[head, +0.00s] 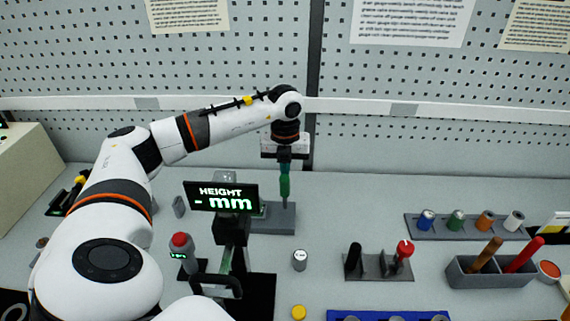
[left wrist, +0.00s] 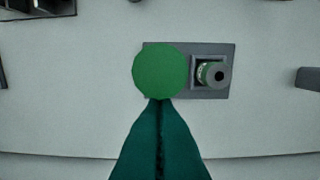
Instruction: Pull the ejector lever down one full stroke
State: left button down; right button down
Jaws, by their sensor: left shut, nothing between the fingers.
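My left gripper (head: 285,170) points down over the bench at the back, just right of the height display. Its dark teal fingers are shut with nothing between them, and they also show in the left wrist view (left wrist: 160,105). A round green knob (left wrist: 160,70), apparently the ejector lever's, lies just beyond the fingertips. Whether they touch it I cannot tell. A grey base plate (left wrist: 228,50) lies under the knob, with a square socket holding a green spindle (left wrist: 210,73) with a dark centre. In the head view the plate (head: 265,222) is partly hidden behind the display. My right gripper is out of view.
The display (head: 221,197) reads "HEIGHT - mm". A red-topped device (head: 181,243) stands left of it. To the right are a holder with black and red tools (head: 378,266), a coloured spool rack (head: 465,235) and a grey bin (head: 490,280). A pegboard closes the back.

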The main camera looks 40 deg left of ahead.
pick_arm(q)
jog(key=shift+w+a, duration=0.2)
jog(key=shift+w, duration=0.05)
jog(key=shift+w+a, duration=0.5)
jog(key=shift+w, duration=0.05)
jog(key=shift+w+a+f, duration=0.1)
jog(key=shift+w+a, duration=0.05)
jog(key=shift+w, duration=0.05)
jog(key=shift+w+a+f, duration=0.15)
jog(key=shift+w+a, duration=0.25)
jog(key=shift+w, duration=0.05)
dwell(0.3)
notch_tip(320, 180, up, 9)
jog(key=p, duration=0.6)
jog(key=shift+w+a, duration=0.35)
jog(key=shift+w, duration=0.05)
